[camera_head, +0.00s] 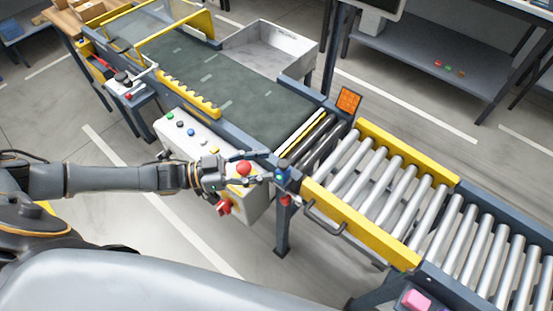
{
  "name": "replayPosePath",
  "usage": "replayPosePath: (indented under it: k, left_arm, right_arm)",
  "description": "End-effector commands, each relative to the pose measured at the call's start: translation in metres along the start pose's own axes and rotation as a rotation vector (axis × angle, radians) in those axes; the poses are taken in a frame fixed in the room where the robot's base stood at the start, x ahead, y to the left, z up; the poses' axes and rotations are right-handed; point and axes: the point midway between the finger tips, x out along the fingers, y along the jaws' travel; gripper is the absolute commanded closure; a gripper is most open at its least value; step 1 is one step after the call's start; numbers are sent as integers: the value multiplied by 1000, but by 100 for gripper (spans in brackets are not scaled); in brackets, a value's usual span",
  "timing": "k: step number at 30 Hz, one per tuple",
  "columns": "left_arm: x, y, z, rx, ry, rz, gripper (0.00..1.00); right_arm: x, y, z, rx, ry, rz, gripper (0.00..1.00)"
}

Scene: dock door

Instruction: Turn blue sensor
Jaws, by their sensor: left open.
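The blue sensor (281,175) is a small dark blue block with a bright spot, on the near side frame of the conveyor beside the rollers. My left gripper (267,167) comes in from the left over the control box. Its fingers are open and point right, with their tips close to the sensor. I cannot tell whether they touch it or lie on either side of it. My right gripper is not in view.
A white control box (180,138) with coloured buttons, a red mushroom button (244,168) and a red knob (224,207) lies under my left gripper. A yellow-railed roller section (358,221) with a dark handle is to the right. A grey bin (268,50) stands behind the belt.

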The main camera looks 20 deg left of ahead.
Motion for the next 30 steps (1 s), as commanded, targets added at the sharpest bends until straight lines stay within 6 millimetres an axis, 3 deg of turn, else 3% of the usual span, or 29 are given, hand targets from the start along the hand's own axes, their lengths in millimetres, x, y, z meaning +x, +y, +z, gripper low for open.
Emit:
replayPosePath:
  k: [3, 7, 19, 26, 27, 30]
  left_arm:
    - [21, 0, -3, 0, 3, 2, 51]
    - [35, 0, -1, -2, 1, 0, 51]
    - [42, 0, 0, -1, -1, 0, 51]
    - [42, 0, 0, -1, -1, 0, 96]
    - [42, 0, 0, -1, -1, 0, 100]
    - [42, 0, 1, 0, -1, 3, 100]
  right_arm:
    - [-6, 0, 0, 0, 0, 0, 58]
    - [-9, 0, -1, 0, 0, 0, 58]
    - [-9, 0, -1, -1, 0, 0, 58]
    - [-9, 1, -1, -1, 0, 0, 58]
    - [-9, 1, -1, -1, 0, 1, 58]
    - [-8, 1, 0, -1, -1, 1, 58]
